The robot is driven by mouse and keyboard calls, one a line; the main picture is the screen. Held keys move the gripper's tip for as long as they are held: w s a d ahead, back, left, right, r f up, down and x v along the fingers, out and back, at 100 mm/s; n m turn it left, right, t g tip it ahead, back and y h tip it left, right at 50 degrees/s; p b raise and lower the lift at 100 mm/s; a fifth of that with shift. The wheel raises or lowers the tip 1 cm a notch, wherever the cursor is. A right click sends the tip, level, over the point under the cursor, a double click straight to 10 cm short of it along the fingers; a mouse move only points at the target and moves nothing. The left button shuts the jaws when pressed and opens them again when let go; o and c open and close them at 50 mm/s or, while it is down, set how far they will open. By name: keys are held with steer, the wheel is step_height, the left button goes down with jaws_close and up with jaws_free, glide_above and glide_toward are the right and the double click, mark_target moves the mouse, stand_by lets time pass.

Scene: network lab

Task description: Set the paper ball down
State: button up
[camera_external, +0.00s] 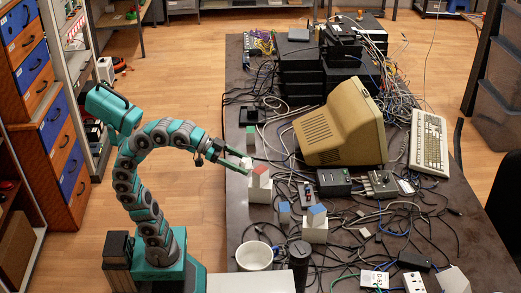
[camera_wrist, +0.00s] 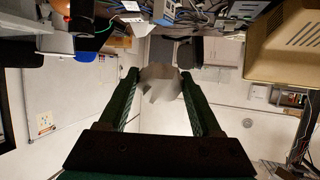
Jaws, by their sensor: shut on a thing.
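The paper ball (camera_wrist: 160,80) is a pale grey, crumpled, faceted lump between my fingertips in the wrist view. In the external view it shows as a small white lump (camera_external: 246,162) at the end of my arm. My gripper (camera_wrist: 158,90) is shut on it, one dark green finger on each side. In the external view my gripper (camera_external: 238,165) reaches over the left edge of the dark table (camera_external: 232,215). Whether the ball touches anything below it cannot be told.
A white box with a red block (camera_external: 260,172) stands just below my gripper in the picture. A green block (camera_external: 251,138) is above it.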

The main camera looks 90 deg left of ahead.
steer(key=shift+a, duration=0.3)
steer(key=b, duration=0.2)
glide_above(245, 225)
step_height(245, 225, down, 25)
steer(key=shift+s+a+r, duration=0.1)
steer(key=shift+s+r, duration=0.05)
steer(key=shift+r, duration=0.05)
steer(key=shift+f+b, duration=0.5)
steer(key=shift+f, duration=1)
steer(key=shift+f, duration=0.25)
steer(key=o, duration=1.3)
steer(key=shift+r+p, duration=0.25)
steer(key=shift+p, duration=0.05)
